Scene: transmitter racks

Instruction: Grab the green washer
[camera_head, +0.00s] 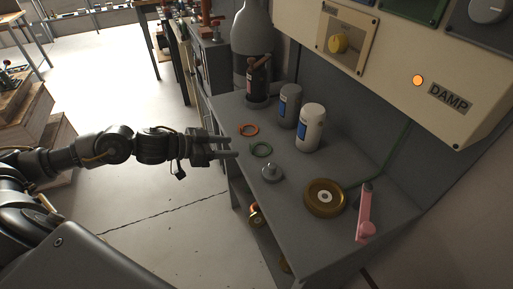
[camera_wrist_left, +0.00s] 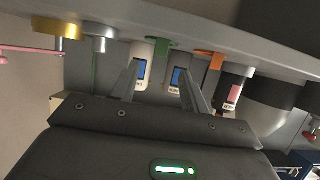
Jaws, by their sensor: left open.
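The green washer (camera_head: 261,149) lies flat on the grey bench near its left edge. An orange washer (camera_head: 248,129) lies just beyond it. My left gripper (camera_head: 232,147) is open and empty beside the bench edge, its fingers pointing at the green washer with a small gap between. In the left wrist view the green washer (camera_wrist_left: 160,45) shows ahead, above the space between the two open fingers (camera_wrist_left: 160,85). The orange washer (camera_wrist_left: 215,58) is to its right there. My right gripper is in neither view.
A dark bottle (camera_head: 257,82) stands further back. A small metal knob (camera_head: 271,172), a brass disc (camera_head: 324,198) and a pink handle (camera_head: 365,212) are on the near part of the bench (camera_head: 300,245).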

